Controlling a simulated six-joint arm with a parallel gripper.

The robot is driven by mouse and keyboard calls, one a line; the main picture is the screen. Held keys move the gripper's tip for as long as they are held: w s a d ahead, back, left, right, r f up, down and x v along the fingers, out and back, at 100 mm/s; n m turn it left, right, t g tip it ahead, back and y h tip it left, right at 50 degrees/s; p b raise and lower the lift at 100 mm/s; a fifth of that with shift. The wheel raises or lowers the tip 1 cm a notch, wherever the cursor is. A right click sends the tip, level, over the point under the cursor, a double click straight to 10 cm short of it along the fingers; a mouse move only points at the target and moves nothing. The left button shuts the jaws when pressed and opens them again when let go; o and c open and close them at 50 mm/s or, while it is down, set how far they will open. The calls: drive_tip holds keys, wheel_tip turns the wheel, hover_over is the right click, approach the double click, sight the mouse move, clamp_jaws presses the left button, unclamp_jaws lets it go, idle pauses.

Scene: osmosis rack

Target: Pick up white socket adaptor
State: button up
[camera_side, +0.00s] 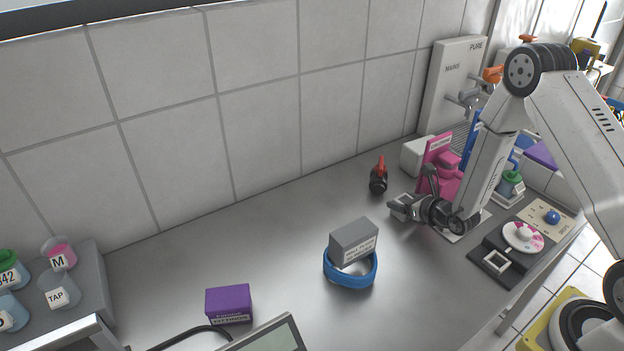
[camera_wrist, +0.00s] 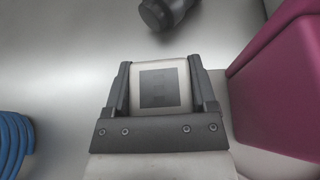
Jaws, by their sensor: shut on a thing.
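The white socket adaptor (camera_wrist: 185,85), a pale block with a dark square on its face, sits between the two black fingers of my gripper (camera_wrist: 160,88) in the wrist view. The fingers touch it on both sides, and my gripper is shut on it. In the side view my gripper (camera_side: 402,207) is low over the grey bench, left of the pink stand. The adaptor is mostly hidden by the fingers there. I cannot tell whether it touches the bench.
A pink stand (camera_side: 440,165) is close at the gripper's right, also in the wrist view (camera_wrist: 285,80). A black-and-red item (camera_side: 378,178) stands just behind. A blue ring (camera_side: 350,276) with a grey box (camera_side: 354,240), and a purple box (camera_side: 229,303), are nearer. The bench's middle left is clear.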

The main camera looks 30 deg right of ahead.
sight(403, 198)
drive_tip(key=shift+r, duration=0.2)
drive_tip(key=shift+r, duration=4.8)
drive_tip(key=shift+r, duration=0.15)
